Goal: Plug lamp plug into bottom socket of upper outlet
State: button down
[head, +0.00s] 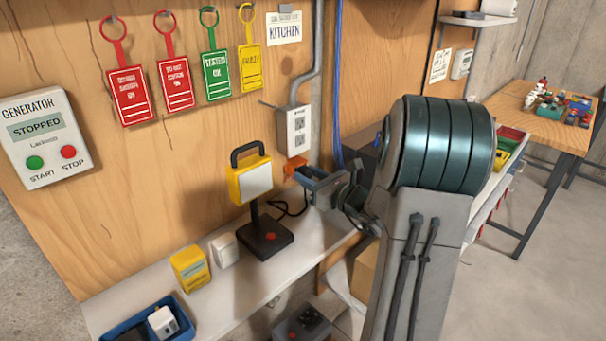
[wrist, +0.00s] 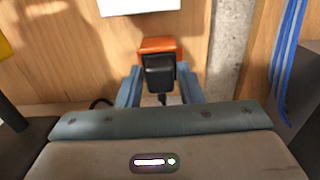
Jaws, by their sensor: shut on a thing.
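The lamp plug (head: 294,168) is orange with a black rear body and also shows in the wrist view (wrist: 158,66). My gripper (head: 308,178) is shut on it, with a blue-grey finger on each side in the wrist view (wrist: 160,88). The upper outlet (head: 297,131) is a pale box on the wooden panel with two sockets, one above the other. The plug appears just below the outlet's lower edge and apart from it. In the wrist view only the outlet's lower part (wrist: 139,5) shows, ahead of and above the plug; its sockets are out of sight.
The yellow work lamp (head: 250,181) stands on its black base (head: 265,240) on the shelf, left of my gripper. A black cord (head: 291,208) runs beside it. A grey conduit rises from the outlet. Blue cables (head: 338,90) hang to the right. Tags hang at upper left.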

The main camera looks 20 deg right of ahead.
jog(key=shift+v, duration=2.95)
